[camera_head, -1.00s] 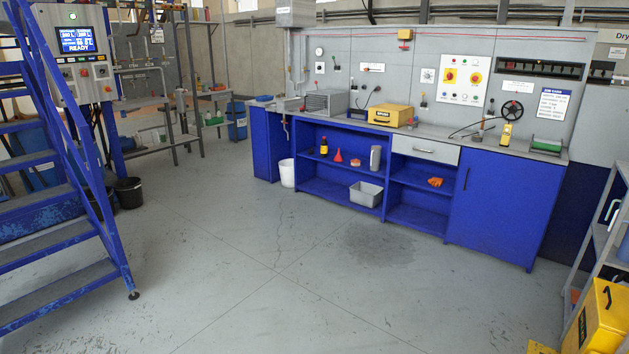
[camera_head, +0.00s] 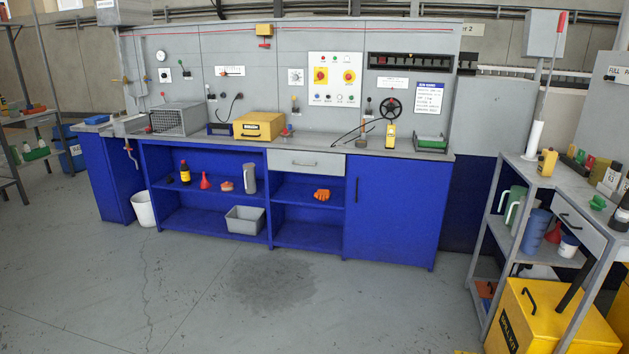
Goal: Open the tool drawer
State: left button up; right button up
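A light grey drawer (camera_head: 306,164) with a dark bar handle sits under the worktop of the blue workbench (camera_head: 397,205), and it looks shut. A second grey drawer (camera_head: 580,228) with a dark handle is in the grey shelf unit at the right; it also looks shut. The pictures do not label either one as the tool drawer. Neither of my grippers shows in the head view.
Open floor (camera_head: 200,300) with a dark stain lies before the bench. A yellow spill kit box (camera_head: 540,315) stands under the grey shelf unit (camera_head: 525,172) at the right. A white bucket (camera_head: 143,209) stands by the bench's left end.

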aim_at(279, 159)
jog(key=i+l+z, duration=0.25)
jog(key=i, duration=0.7)
jog(key=i+j+z, duration=0.3)
jog(key=i, duration=0.65)
jog(key=i+l, duration=0.05)
jog(key=l, duration=0.05)
